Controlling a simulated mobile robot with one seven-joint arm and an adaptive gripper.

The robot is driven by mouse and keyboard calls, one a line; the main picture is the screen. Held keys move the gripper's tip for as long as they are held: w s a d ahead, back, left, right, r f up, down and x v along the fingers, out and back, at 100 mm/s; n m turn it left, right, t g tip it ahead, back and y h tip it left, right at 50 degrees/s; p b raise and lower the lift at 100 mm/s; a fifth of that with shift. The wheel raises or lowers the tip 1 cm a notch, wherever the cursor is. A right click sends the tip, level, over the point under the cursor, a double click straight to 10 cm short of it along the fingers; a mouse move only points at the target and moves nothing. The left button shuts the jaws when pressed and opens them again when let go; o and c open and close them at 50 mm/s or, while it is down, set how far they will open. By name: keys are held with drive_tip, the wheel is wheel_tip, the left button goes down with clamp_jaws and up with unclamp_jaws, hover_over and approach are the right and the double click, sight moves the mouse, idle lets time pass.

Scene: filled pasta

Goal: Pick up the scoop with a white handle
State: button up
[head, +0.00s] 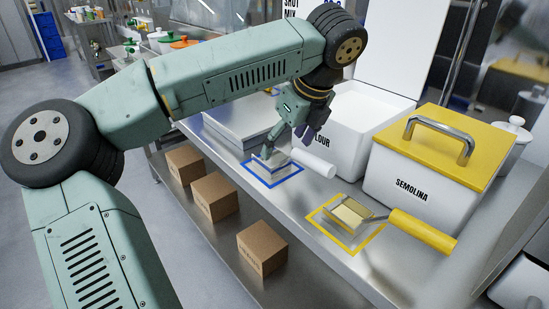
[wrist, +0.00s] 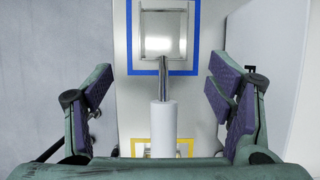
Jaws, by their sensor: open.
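The white-handled scoop (wrist: 163,120) lies on the steel counter, its metal pan (wrist: 163,35) inside a blue taped square (wrist: 135,71). In the head view its white handle (head: 314,163) points right, beside the flour bin. My gripper (head: 286,148) is above the scoop and hides part of it there. In the wrist view my gripper (wrist: 165,98) is open, with its purple-padded fingers on either side of the handle and apart from it. The handle's near end meets the gripper's body at the bottom of that view.
A yellow-handled scoop (head: 423,231) lies in a yellow taped square (head: 320,224) to the right. The white flour bin (head: 360,115) and yellow-lidded semolina bin (head: 405,175) stand behind. Cardboard boxes (head: 262,249) sit on the lower shelf.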

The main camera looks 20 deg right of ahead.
sight(277, 157)
drive_tip(key=shift+x, duration=0.85)
drive_tip(key=p+x, duration=0.1)
drive_tip(key=x, duration=0.1)
drive_tip(key=p+x, duration=0.1)
drive_tip(key=x, duration=0.1)
drive_tip(key=shift+w, duration=0.45)
drive_tip(key=shift+w+f+p, duration=0.2)
drive_tip(key=shift+f+p, duration=0.1)
drive_tip(key=shift+f, duration=0.15)
drive_tip(key=shift+c, duration=0.6)
drive_tip(key=c, duration=1.1)
drive_tip(key=shift+r, duration=0.1)
